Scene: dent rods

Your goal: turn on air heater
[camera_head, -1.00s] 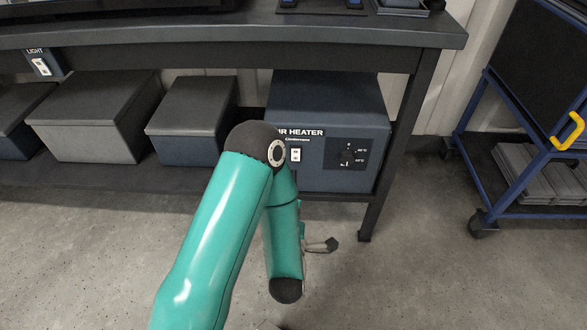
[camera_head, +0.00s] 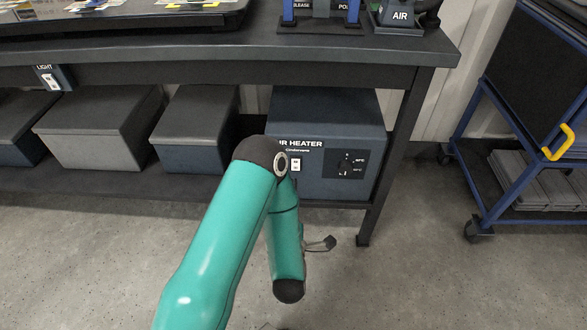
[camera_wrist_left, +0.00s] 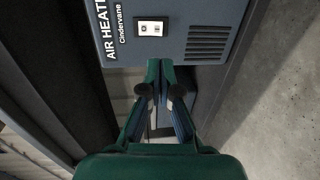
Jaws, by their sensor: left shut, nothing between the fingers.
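In the left wrist view the heater (camera_wrist_left: 190,15) is seen turned, with the switch (camera_wrist_left: 151,28) near the top. My left gripper (camera_wrist_left: 160,64) is shut and empty, its tips just below the switch in that picture. I cannot tell whether they touch the heater. My right gripper is out of view.
Grey lidded boxes (camera_head: 98,127) stand on the shelf left of the heater. A light switch (camera_head: 52,79) hangs under the bench top (camera_head: 200,52). A bench leg (camera_head: 386,165) is right of the heater. A blue cart (camera_head: 480,190) stands farther right, with clear floor between.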

